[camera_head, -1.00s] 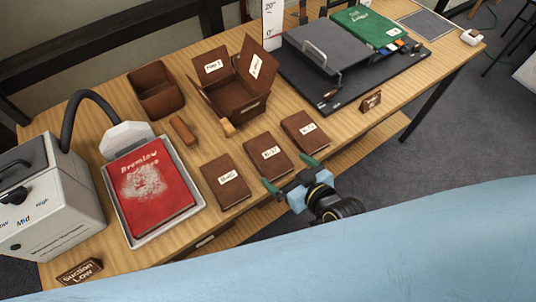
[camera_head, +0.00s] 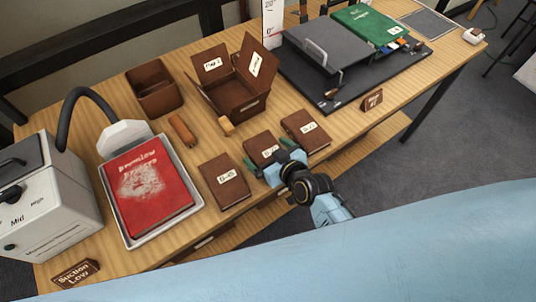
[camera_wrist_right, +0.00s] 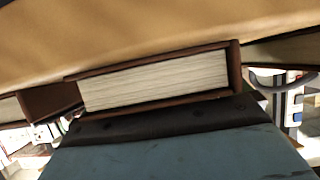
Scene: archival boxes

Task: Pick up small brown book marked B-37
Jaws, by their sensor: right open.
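Three small brown books with white labels lie flat in a row near the table's front edge: a left one (camera_head: 224,188), a middle one (camera_head: 262,144) and a right one (camera_head: 305,131). The labels are too small to read with certainty, so I cannot confirm which is B-37. My right gripper (camera_head: 271,155) is open at the middle book's front edge, its fingers spread about the book's width and covering part of it. In the right wrist view a book's page edge (camera_wrist_right: 160,84) fills the middle, just ahead of the gripper. My left gripper is out of view.
A red book (camera_head: 148,187) lies in a metal tray left of the row. Behind stand an open brown box (camera_head: 238,100) and a brown bin (camera_head: 155,92). A brush (camera_head: 183,130) lies between. A dark stand with a green book (camera_head: 368,24) is at the back right.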

